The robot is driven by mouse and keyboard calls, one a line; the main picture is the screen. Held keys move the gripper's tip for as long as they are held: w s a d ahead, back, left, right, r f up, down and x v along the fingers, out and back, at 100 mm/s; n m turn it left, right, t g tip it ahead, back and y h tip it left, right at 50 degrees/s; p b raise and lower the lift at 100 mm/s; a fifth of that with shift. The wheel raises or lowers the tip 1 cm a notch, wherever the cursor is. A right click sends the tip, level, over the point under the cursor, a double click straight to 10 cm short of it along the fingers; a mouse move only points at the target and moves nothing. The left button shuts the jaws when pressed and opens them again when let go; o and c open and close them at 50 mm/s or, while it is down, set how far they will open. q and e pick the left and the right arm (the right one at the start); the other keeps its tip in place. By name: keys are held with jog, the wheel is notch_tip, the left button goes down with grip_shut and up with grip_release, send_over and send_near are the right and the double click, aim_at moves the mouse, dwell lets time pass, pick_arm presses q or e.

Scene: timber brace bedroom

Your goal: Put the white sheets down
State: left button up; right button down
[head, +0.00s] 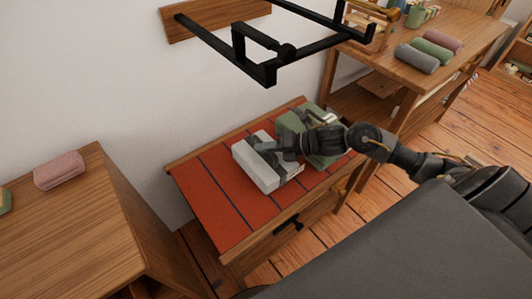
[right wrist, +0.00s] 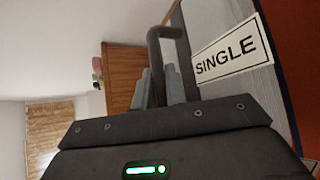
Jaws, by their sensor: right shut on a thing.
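The white sheets (head: 256,172) are a boxy white bundle with a dark strap, at the middle of a red-topped wooden stand (head: 213,189). They look to be on or just above the red top; I cannot tell which. My right gripper (head: 266,151) reaches in from the right and is shut on the bundle at its strap. In the right wrist view, the fingers (right wrist: 160,88) are at the dark strap handle (right wrist: 168,36), beside pale fabric with a "SINGLE" label (right wrist: 226,51). My left gripper is not in view.
A green bundle (head: 290,123) sits on the red top just right of the white one, partly behind my arm. A black wall rack (head: 268,73) juts out above.

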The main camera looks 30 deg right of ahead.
aim_at(264, 156)
jog(key=shift+f, duration=1.2)
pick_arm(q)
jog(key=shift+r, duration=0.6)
pick_arm(e)
jog(key=c, duration=1.4)
grip_release()
jog(key=shift+c, duration=0.2)
